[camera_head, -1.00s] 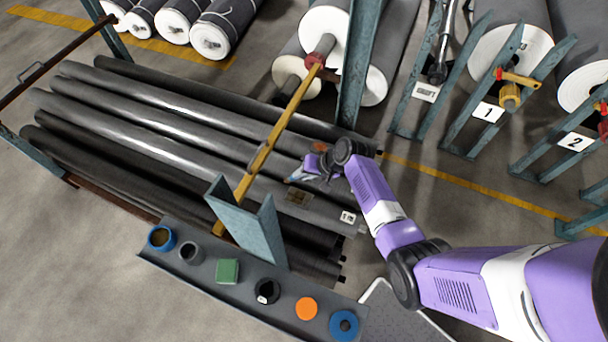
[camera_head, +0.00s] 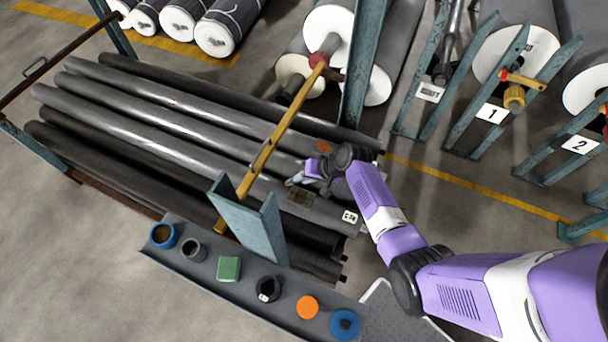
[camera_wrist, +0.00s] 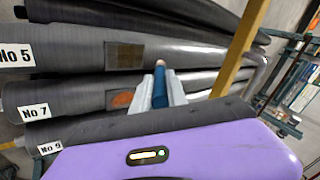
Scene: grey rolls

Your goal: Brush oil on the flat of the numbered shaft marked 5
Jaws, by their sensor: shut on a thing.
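The shaft marked No 5 (camera_wrist: 75,52) lies at the top of the wrist view, with a brownish rectangular flat (camera_wrist: 125,55) on its side. In the head view its label (camera_head: 350,216) is at the shaft's right end and the flat (camera_head: 300,197) is left of it. My gripper (camera_wrist: 162,92) is shut on a blue-handled brush (camera_wrist: 160,86). The brush's pale tip is seen against shaft 5, just right of the flat; I cannot tell if it touches. In the head view my gripper (camera_head: 315,178) is just above the flat.
Shaft No 7 (camera_wrist: 75,101), with an orange patch, and No 9 lie beside it. A yellow bar (camera_head: 270,148) crosses the shafts. A grey tray (camera_head: 210,281) with cups and a green block is in front. Numbered roll stands are at right.

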